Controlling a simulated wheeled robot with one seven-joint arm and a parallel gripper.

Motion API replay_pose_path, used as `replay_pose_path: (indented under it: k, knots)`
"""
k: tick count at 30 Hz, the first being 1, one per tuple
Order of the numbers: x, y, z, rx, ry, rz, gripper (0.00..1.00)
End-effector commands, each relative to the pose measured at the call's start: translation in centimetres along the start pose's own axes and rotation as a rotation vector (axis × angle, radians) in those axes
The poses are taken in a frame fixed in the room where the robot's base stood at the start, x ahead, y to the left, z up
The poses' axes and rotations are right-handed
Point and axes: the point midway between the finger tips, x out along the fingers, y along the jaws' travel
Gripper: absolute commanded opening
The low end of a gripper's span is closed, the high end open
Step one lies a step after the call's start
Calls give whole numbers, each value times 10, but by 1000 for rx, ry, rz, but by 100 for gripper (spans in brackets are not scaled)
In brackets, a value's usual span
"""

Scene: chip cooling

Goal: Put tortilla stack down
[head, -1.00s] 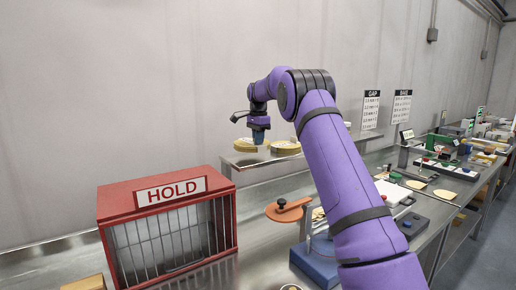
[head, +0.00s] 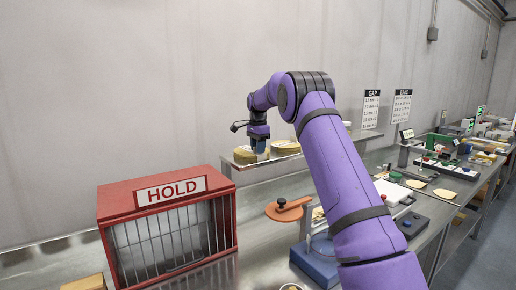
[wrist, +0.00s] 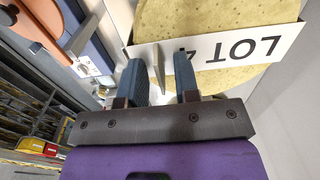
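A tortilla stack (head: 244,156) sits at the left end of the raised metal shelf (head: 232,166). In the wrist view the stack (wrist: 205,20) is round and pale yellow, behind a white "LOT 4" label (wrist: 270,45). My gripper (head: 259,151) is just right of the stack in the head view. In the wrist view my gripper (wrist: 160,72) has its two blue-grey fingers apart, with a thin upright grey tab (wrist: 158,66) between them. Gaps show on both sides of the tab, so the fingers look open around it. The stack's underside is hidden.
A second stack (head: 285,148) stands close by, to the right on the shelf. A red HOLD cage (head: 170,225) stands on the counter at front left. An orange disc with a knob (head: 283,211) and a blue-based device (head: 318,262) are below the shelf.

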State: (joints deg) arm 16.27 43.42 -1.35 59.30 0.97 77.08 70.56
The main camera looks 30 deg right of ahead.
Motion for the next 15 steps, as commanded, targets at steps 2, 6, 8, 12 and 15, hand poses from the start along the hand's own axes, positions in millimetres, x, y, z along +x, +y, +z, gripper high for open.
replay_pose_path:
  k: [2,6,8,12,15]
  knots:
    - [0,0,0,0,0,0,30]
    - [-6,0,0,0,0,0,30]
    - [-13,0,0,0,1,-2,30]
    - [-38,0,0,-1,1,-3,30]
    - [-59,-1,0,-1,2,-3,30]
